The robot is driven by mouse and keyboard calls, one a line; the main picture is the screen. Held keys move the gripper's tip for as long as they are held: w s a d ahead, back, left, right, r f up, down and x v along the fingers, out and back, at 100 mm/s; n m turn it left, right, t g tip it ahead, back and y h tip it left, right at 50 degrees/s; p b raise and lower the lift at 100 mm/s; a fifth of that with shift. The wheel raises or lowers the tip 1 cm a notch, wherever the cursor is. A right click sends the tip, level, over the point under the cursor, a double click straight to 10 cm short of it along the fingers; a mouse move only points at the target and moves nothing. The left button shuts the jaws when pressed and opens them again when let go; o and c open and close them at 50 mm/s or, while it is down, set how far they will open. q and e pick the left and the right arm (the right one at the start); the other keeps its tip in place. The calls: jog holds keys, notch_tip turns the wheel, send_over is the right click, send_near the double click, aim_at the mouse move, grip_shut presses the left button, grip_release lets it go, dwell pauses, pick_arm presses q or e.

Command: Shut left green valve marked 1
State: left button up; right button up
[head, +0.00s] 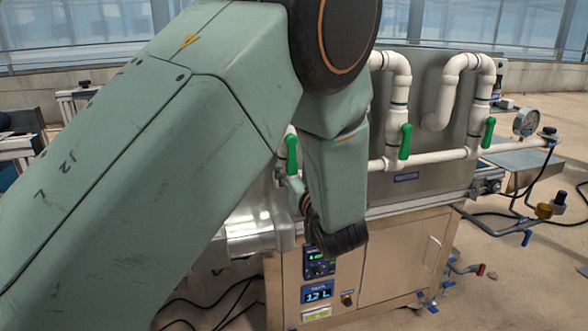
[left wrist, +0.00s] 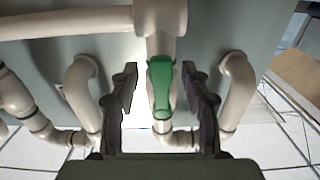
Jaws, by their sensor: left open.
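The left green valve (head: 291,153) has its handle standing up from the white horizontal pipe, partly beside my left arm in the head view. In the left wrist view, which looks upside down, a green handle (left wrist: 161,86) hangs from a pipe tee, lined up with the pipe. My left gripper (left wrist: 159,73) is open, with one dark finger on each side of the handle and visible gaps to it. In the head view the left gripper is mostly hidden behind my arm. The number 1 marking cannot be seen. My right gripper is not in view.
Two more green valves, a middle one (head: 405,141) and a right one (head: 488,132), stand on the same pipe (head: 440,158). A pressure gauge (head: 526,122) is at the right. Curved white pipes (left wrist: 235,95) flank the fingers. The steel cabinet (head: 395,265) is below.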

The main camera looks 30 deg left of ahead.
pick_arm(q)
jog(key=shift+s+d+r, duration=0.25)
jog(key=shift+s+r, duration=0.2)
jog(key=shift+c, duration=1.2)
jog(key=shift+w+a+f, duration=0.2)
jog(key=shift+w+f, duration=0.2)
jog(key=c, duration=0.3)
jog(key=shift+r, duration=0.15)
grip_shut()
